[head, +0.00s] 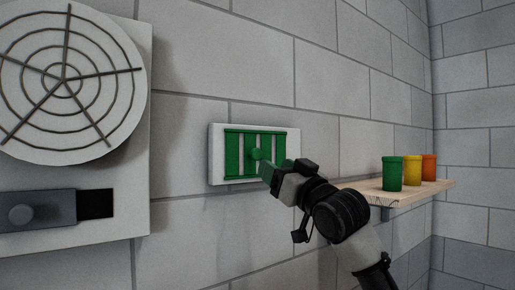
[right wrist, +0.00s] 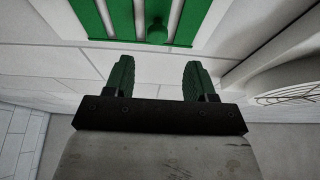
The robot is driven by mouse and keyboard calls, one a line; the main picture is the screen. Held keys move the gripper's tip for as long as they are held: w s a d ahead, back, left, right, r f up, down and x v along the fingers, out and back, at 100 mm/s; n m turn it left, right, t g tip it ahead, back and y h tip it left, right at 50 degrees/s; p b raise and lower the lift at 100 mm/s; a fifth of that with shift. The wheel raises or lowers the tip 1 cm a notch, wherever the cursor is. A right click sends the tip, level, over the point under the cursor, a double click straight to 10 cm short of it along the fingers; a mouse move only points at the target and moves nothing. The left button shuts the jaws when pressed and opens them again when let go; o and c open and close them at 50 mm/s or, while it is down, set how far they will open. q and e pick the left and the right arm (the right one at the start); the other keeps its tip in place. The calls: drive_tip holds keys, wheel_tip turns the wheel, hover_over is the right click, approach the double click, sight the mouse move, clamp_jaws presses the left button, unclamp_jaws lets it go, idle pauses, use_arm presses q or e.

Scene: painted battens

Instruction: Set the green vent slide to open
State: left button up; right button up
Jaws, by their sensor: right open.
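The green vent slide (head: 233,155) sits in a white frame (head: 216,155) on the block wall. It has upright green slats with pale gaps between them and a round green knob (head: 254,154) near its middle. The slide (right wrist: 183,22) and its knob (right wrist: 157,31) also show at the top of the right wrist view. My right gripper (head: 266,172) is just in front of the vent, below and right of the knob. In the right wrist view its two green fingers (right wrist: 154,76) are wide apart with nothing between them, and the knob lies beyond their tips. My left gripper is not in view.
A round fan grille (head: 66,80) is on a pale panel at the left, above a grey slide with a knob (head: 20,214) beside a black opening. At the right, a wooden shelf (head: 375,195) holds a green, a yellow and an orange cup.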

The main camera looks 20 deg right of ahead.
sight(258, 154)
drive_tip(key=p+x, duration=0.1)
drive_tip(key=x, duration=0.1)
drive_tip(key=p+x, duration=0.1)
drive_tip(key=x, duration=0.1)
drive_tip(key=p+x, duration=0.1)
drive_tip(key=x, duration=0.1)
drive_tip(key=shift+w+d+r, duration=0.1)
drive_tip(key=shift+d+r, duration=0.1)
drive_tip(key=shift+d, duration=0.05)
drive_tip(key=shift+w+p, duration=0.25)
drive_tip(key=shift+p, duration=0.05)
drive_tip(key=shift+w+a, duration=0.25)
drive_tip(key=shift+a, duration=0.05)
